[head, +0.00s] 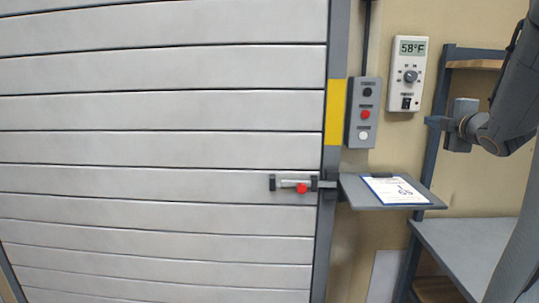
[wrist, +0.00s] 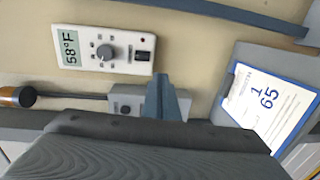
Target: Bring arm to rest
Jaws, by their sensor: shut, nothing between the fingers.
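My gripper (head: 430,122) is at the right of the head view, raised beside the rack's upright and pointing left toward the wall. My arm comes in from the right edge. In the wrist view the two blue-grey fingers of my gripper (wrist: 161,80) are together, with nothing between them. Behind them are the beige wall, a thermostat (wrist: 105,50) reading 58°F and a clipboard (wrist: 265,95). The dark wrist body hides the bottom middle of that view.
A grey button box (head: 364,112) and the thermostat (head: 407,74) are on the wall. A small shelf (head: 375,200) holding the clipboard (head: 396,190) juts out below. A slatted door (head: 160,110) with a red-knobbed latch (head: 301,187) fills the left. A rack (head: 437,90) stands at right.

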